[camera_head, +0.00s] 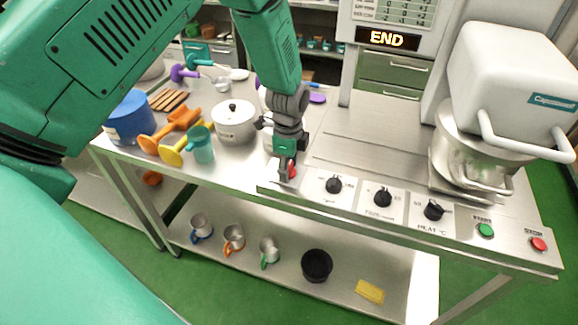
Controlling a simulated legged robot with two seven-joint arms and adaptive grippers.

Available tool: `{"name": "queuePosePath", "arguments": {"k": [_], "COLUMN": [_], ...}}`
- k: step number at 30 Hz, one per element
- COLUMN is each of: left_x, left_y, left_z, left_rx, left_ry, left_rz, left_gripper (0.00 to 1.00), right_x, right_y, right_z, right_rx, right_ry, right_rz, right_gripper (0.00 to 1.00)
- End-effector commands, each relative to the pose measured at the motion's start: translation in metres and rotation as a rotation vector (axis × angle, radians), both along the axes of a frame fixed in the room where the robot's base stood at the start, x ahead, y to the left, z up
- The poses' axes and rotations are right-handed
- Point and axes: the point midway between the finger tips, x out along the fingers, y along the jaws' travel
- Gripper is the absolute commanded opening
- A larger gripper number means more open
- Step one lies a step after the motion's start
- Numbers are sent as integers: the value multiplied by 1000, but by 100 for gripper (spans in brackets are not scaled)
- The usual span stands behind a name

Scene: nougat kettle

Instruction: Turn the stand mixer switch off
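The stand mixer (515,80) has a white body and stands at the right over a metal bowl (470,150). Its front control panel carries three black knobs (383,196), a green START button (486,230) and a red STOP button (538,243). A red switch (293,172) sits at the panel's left end. My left gripper (288,172) points down right at this red switch and partly hides it. I cannot tell whether it touches the switch or how far its fingers are apart. My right gripper is not in view.
A display (388,39) reads "END". A lidded pot (234,120), a blue container (129,117), orange scoops (176,123) and a teal cup (201,145) stand left of my gripper. Several mugs, a black bowl (317,265) and a yellow sponge (369,291) sit on the lower shelf.

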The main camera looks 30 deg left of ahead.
Motion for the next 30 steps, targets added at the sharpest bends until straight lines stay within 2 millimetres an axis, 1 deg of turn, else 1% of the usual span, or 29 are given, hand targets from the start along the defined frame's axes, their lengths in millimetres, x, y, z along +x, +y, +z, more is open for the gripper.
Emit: {"name": "queuePosePath", "arguments": {"k": [8,14,20,30], "left_x": [2,2,3,3], "left_y": [0,0,0,1], "left_z": [1,2,2,2], "left_rx": [0,1,0,1], "left_ry": [-5,-6,-7,-8], "left_rz": [14,88,234,555], "left_gripper": [16,16,16,16], "right_x": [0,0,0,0], "right_y": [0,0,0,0], "right_z": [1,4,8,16], "right_rx": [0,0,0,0], "right_ry": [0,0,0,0], "right_rz": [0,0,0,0], "right_gripper": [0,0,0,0]}}
